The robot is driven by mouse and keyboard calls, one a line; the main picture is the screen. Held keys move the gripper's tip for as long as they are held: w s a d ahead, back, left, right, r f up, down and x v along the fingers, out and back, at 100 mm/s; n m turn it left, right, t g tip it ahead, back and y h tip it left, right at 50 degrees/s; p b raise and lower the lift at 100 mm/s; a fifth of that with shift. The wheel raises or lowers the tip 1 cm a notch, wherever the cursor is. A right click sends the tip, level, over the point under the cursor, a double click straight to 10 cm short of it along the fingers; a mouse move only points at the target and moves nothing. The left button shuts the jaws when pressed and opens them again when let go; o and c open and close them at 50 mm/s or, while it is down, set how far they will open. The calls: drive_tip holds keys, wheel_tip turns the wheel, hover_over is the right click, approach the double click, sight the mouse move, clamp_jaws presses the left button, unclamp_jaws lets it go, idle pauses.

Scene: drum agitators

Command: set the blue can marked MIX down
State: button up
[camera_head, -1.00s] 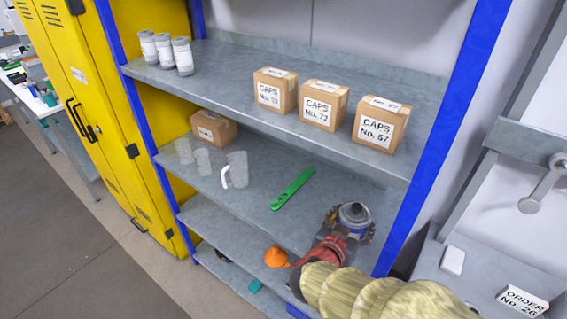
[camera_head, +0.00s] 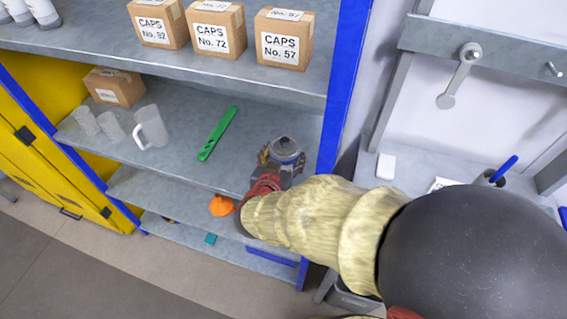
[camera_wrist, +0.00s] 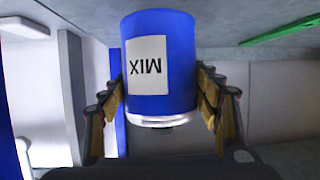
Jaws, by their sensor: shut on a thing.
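The blue can marked MIX (camera_wrist: 180,60) is between the fingers of my gripper (camera_wrist: 163,92), which is shut on its sides. The wrist view is upside down, with the label inverted and the shelf surface at the top. In the head view the can (camera_head: 286,150) shows its grey lid and looks upright at the right end of the middle shelf (camera_head: 185,178), near the blue post. My gripper (camera_head: 282,163) reaches in from the front. The can's base is close to the shelf; I cannot tell whether it touches.
A green flat tool (camera_head: 217,133) lies left of the can. A clear mug (camera_head: 151,127) and clear cups stand farther left, before a small carton (camera_head: 114,88). Caps boxes (camera_head: 288,38) stand on the shelf above. The blue post (camera_head: 343,90) is close on the right.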

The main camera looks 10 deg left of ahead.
drive_tip(key=shift+f+b, duration=0.5)
drive_tip(key=shift+f, duration=1)
drive_tip(key=shift+f, duration=0.15)
drive_tip(key=o, duration=1.5)
drive_tip(key=shift+o, duration=0.3)
drive_tip(key=shift+s+r, duration=0.15)
drive_tip(key=shift+r, duration=0.05)
drive_tip(key=p+v, duration=0.3)
drive_tip(key=v, duration=0.8)
drive_tip(key=shift+s, duration=0.35)
drive_tip(key=shift+r, duration=0.1)
